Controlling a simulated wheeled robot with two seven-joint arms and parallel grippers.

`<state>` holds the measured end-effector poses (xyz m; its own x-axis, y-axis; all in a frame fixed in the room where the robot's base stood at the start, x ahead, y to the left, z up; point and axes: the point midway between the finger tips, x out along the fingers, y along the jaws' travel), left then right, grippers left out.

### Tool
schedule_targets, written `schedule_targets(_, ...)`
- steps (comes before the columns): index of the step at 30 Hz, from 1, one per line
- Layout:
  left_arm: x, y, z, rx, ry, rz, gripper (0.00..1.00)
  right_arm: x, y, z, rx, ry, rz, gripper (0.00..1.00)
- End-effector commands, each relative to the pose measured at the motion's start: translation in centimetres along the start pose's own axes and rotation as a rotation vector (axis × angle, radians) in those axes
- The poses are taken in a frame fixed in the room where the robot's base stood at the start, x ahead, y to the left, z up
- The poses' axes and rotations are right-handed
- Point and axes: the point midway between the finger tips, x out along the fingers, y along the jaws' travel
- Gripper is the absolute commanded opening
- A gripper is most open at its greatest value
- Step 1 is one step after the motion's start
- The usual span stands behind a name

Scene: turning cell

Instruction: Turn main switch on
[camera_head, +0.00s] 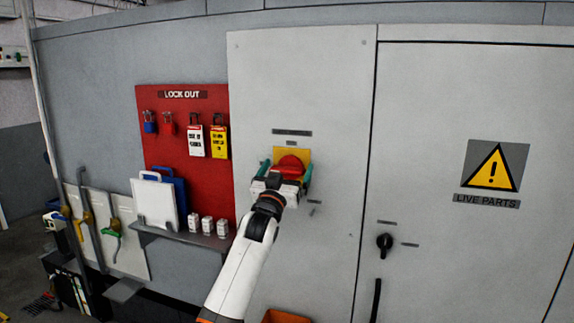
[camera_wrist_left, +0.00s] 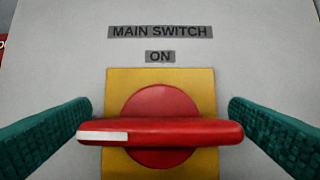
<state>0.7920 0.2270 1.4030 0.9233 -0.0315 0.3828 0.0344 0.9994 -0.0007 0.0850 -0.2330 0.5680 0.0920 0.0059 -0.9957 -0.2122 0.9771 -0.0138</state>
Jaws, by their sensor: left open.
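The main switch has a red rotary handle (camera_head: 291,166) on a yellow square plate (camera_head: 305,153), mounted on a grey cabinet panel. In the left wrist view the red handle (camera_wrist_left: 165,132) lies horizontal, with a white mark on its left end. The yellow plate (camera_wrist_left: 200,82) is behind it, and the labels "MAIN SWITCH" (camera_wrist_left: 160,32) and "ON" (camera_wrist_left: 160,57) are above. My left gripper (camera_head: 287,180) is at the switch. Its green fingers (camera_wrist_left: 160,128) are open, one on each side of the handle's ends. My right gripper is not in view.
A red lockout board (camera_head: 187,180) with padlocks and tags hangs left of the panel. A shelf (camera_head: 185,236) with small white items is below it. A cabinet door with a black knob (camera_head: 384,241) and warning sign (camera_head: 493,166) is to the right.

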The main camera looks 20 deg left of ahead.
Motion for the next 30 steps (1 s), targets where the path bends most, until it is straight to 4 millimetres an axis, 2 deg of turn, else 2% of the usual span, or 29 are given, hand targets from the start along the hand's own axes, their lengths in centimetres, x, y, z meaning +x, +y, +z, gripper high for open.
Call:
schedule_targets(12,0.6,0.0,-0.04,0.0,0.0,0.0,1.0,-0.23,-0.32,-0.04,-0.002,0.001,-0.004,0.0)
schedule_targets(19,0.59,0.0,-0.04,0.0,0.001,0.0,0.62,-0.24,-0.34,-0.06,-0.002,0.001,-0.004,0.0)
schedule_targets(30,0.61,0.05,0.0,0.059,0.001,-0.023,0.61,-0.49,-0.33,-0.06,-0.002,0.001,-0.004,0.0)
